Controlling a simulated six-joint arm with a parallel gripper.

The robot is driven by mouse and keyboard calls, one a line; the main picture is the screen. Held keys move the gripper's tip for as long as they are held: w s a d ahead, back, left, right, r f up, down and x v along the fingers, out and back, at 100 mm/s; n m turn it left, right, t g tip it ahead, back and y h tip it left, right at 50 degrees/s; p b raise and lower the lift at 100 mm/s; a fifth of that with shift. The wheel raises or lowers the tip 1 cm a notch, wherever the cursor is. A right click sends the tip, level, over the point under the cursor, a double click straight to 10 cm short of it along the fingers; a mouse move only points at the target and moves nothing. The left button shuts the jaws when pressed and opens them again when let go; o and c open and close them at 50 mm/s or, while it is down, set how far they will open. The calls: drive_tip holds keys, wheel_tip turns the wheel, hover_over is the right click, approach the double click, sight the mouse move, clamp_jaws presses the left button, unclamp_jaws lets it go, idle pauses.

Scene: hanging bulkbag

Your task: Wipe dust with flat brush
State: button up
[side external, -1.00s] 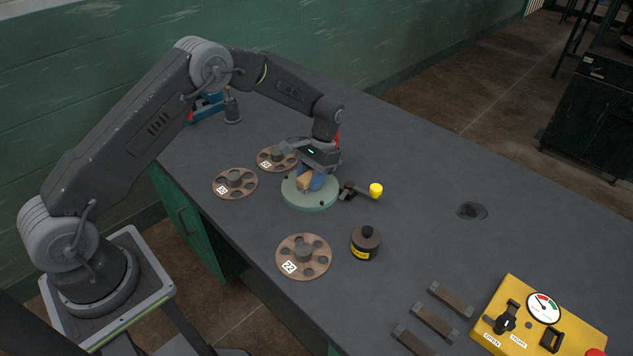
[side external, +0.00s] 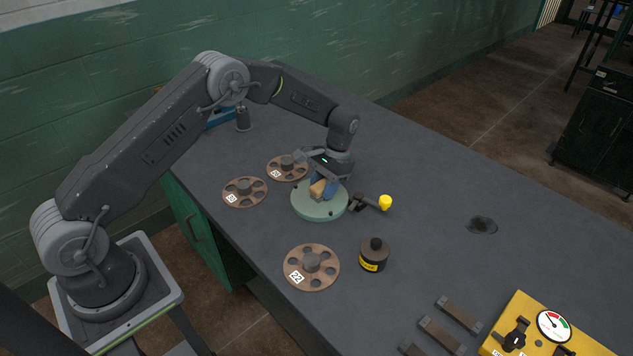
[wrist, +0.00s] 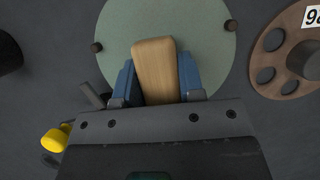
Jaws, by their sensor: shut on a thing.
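My gripper (side external: 324,188) is low over a round pale green plate (side external: 318,209) on the table. In the wrist view its two blue fingers (wrist: 157,80) are shut on a tan wooden block-like piece (wrist: 154,66), which looks like the handle of the flat brush. The piece lies over the green plate (wrist: 205,30); its bristles are hidden. A dark patch (side external: 482,226), perhaps the dust, is on the bare table to the right, well apart from my gripper.
A crank with a yellow knob (side external: 385,202) stands right of the plate. Brown discs with holes (side external: 311,267) and a black weight (side external: 373,255) are nearby. Dark bars (side external: 440,335) and a yellow gauge box (side external: 540,335) are at the front right. Table around the dark patch is clear.

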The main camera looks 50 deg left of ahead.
sight(330, 205)
drive_tip(key=shift+d+r, duration=0.1)
drive_tip(key=shift+d, duration=1.8)
wheel_tip(330, 205, up, 8)
drive_tip(key=shift+a, duration=0.15)
